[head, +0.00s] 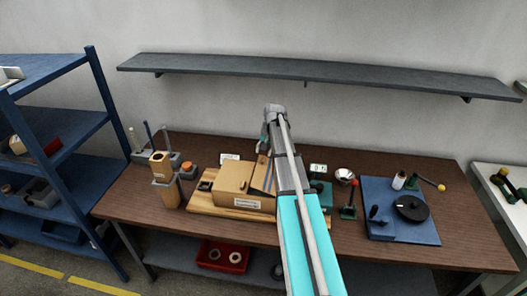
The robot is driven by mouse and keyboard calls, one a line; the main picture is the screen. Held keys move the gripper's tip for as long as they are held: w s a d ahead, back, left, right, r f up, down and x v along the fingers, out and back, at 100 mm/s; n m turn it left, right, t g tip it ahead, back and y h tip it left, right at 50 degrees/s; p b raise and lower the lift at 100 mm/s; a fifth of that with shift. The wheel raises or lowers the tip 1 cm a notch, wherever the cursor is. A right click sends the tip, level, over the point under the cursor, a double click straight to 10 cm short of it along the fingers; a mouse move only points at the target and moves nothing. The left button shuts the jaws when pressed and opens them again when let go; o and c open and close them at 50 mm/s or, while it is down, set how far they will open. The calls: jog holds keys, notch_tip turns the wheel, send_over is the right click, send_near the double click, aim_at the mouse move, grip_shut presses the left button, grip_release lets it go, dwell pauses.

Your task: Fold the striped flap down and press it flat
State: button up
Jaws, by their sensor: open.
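A tan cardboard box (232,180) with a white label on its front sits on a light wooden board (207,209) on the brown workbench. A narrow flap with dark blue stripes (263,176) shows at the box's right side, partly hidden by my arm; its exact tilt is hard to tell. My gripper (264,147) is open and empty, behind and above the flap. It appears apart from the box, though the depth gap is unclear. My arm crosses the view from the lower right and covers what lies right of the flap.
Left of the box stand a brown holder (164,185) and thin upright rods. To the right are a green device (322,193), a red-knobbed tool (349,205) and a blue mat (401,226) with a black disc. A dark wall shelf (310,77) hangs above. The bench (300,258) front is mostly bare.

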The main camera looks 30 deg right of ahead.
jog(key=w+p+v, duration=0.1)
jog(key=p+v, duration=0.7)
jog(key=v, duration=0.1)
jog(key=shift+s+a+r+p, duration=0.2)
jog(key=shift+s+a+p, duration=0.1)
jog(key=shift+p, duration=0.1)
dwell(0.6)
jog(key=shift+c, duration=0.2)
dwell(0.3)
jog(key=c, duration=0.4)
jog(key=shift+m, duration=0.3)
jog(key=shift+c, duration=1.2)
jog(key=shift+s+d+m, duration=0.1)
jog(key=shift+d+m, duration=0.05)
jog(key=shift+m, duration=0.15)
grip_shut()
jog(key=s+d+m, duration=0.1)
jog(key=m, duration=0.4)
jog(key=d+r+m, duration=0.1)
jog(key=m, duration=0.5)
jog(key=s+r+m+t+y+p, duration=0.1)
jog(key=m, duration=0.4)
jog(key=shift+s+d+m, duration=0.3)
jog(key=shift+d+m, duration=0.1)
